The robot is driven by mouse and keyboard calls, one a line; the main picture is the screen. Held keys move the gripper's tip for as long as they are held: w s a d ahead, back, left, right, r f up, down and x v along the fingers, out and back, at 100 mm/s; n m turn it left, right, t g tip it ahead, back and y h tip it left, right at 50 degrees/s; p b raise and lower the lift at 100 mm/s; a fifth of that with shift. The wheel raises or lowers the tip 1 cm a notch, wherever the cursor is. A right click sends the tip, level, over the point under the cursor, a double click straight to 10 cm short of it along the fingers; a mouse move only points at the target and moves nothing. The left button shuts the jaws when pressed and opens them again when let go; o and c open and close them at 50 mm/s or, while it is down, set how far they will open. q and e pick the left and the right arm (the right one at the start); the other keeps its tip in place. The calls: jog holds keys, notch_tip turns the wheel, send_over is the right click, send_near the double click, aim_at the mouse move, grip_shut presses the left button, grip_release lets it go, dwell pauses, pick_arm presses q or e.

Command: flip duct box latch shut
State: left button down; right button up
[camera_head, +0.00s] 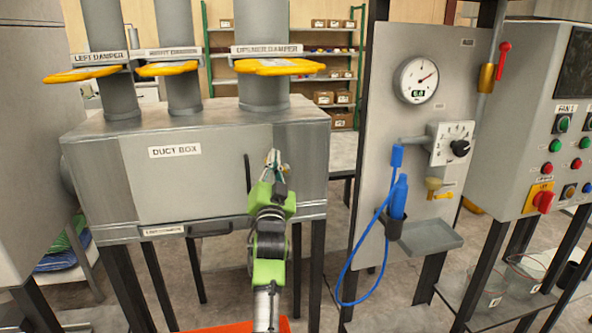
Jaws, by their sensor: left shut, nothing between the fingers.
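The grey duct box (190,185) stands at the left centre, with a "DUCT BOX" label on its front. A thin dark upright bar (247,173), which looks like the latch, shows at the right side of the box's front panel. My left gripper (274,158) is in front of the box's right part, just right of the dark bar. It is shut and empty. Whether it touches the box or the bar I cannot tell. My green and black wrist hides part of the lower right front. My right gripper is out of view.
Yellow damper plates (168,69) cross the pipes above the box. A dark handle (210,229) is along its lower edge. To the right stands a grey gauge panel (384,125) with a blue wand (398,197) and hose. A control cabinet (515,160) is at far right.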

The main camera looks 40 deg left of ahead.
aim_at(265, 164)
pick_arm(q)
jog(key=f+n+b, duration=0.1)
jog(key=s+a+f+y+b, duration=0.1)
jog(key=f+n+b, duration=0.1)
jog(key=b, duration=0.1)
jog(key=shift+s+a+f+n+g, duration=0.2)
jog(key=shift+s+a+n+g, duration=0.1)
jog(key=shift+s+g, duration=0.1)
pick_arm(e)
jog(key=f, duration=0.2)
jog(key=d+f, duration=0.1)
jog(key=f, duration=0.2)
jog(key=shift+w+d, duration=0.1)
pick_arm(q)
jog(key=shift+d+f, duration=0.1)
jog(key=shift+f, duration=0.05)
jog(key=shift+f, duration=0.1)
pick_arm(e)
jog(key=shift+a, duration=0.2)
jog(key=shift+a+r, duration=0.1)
